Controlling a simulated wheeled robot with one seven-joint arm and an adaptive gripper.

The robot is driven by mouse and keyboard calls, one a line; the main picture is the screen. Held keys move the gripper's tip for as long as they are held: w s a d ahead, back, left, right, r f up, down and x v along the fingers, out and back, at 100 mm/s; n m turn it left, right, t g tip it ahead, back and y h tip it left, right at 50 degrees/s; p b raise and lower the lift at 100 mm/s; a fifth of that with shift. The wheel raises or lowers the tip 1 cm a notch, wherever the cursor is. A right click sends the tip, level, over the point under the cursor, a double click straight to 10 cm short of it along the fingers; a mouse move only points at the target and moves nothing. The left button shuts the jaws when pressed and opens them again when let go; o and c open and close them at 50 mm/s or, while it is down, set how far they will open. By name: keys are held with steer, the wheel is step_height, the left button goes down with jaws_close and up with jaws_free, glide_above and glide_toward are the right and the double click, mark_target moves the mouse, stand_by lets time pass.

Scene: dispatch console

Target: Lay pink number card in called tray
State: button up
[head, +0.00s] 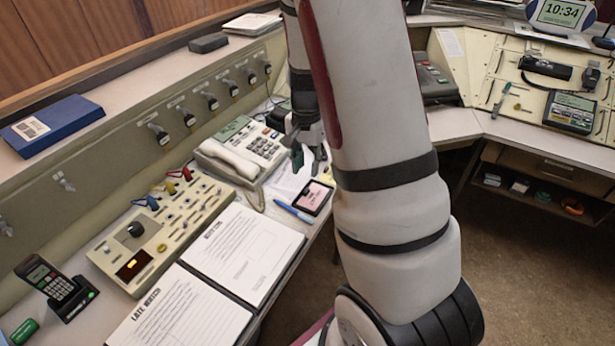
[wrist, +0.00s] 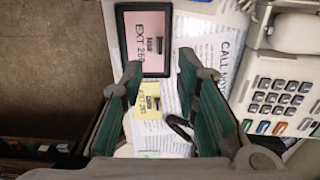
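A pink number card (wrist: 143,42) reading "EXT 25" and a partly unclear digit lies within a black-rimmed tray (wrist: 120,45), with a small dark object on it. In the head view the pink card (head: 313,196) and black tray rim (head: 328,203) sit at the desk's front edge. No label shows whether this is the called tray. My gripper (wrist: 158,78) is open, its teal-padded fingers apart and empty. In the wrist view, a yellow card (wrist: 147,103) shows between the fingers, on papers below. In the head view my gripper (head: 308,155) hangs above the desk behind the tray.
A corded telephone (head: 243,150) stands left of the gripper, with a blue pen (head: 293,213) by the tray. A switch panel (head: 165,235) and two paper pads (head: 245,250) fill the near desk. A "CALL NO" sheet (wrist: 222,45) lies right of the tray.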

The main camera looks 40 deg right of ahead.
steer(key=s+a+r+n+t+y, duration=0.1)
steer(key=s+a+r+n, duration=0.3)
steer(key=a+r, duration=0.45)
steer(key=s+a+r+n+t, duration=0.1)
steer(key=s+a+r+n, duration=0.3)
steer(key=r, duration=0.7)
steer(key=s+a+r+n, duration=0.1)
steer(key=s+a+n, duration=0.2)
steer(key=s, duration=0.4)
steer(key=s+a+r+n+h, duration=0.1)
steer(key=s+a+n, duration=0.2)
steer(key=s, duration=0.4)
steer(key=shift+s+a+r+t, duration=0.25)
steer(key=shift+a+t, duration=0.15)
steer(key=shift+a, duration=0.2)
step_height(320, 180, up, 7)
steer(key=t+p, duration=0.1)
steer(key=p, duration=0.4)
steer(key=shift+f+p, duration=0.2)
steer(key=shift+p, duration=0.2)
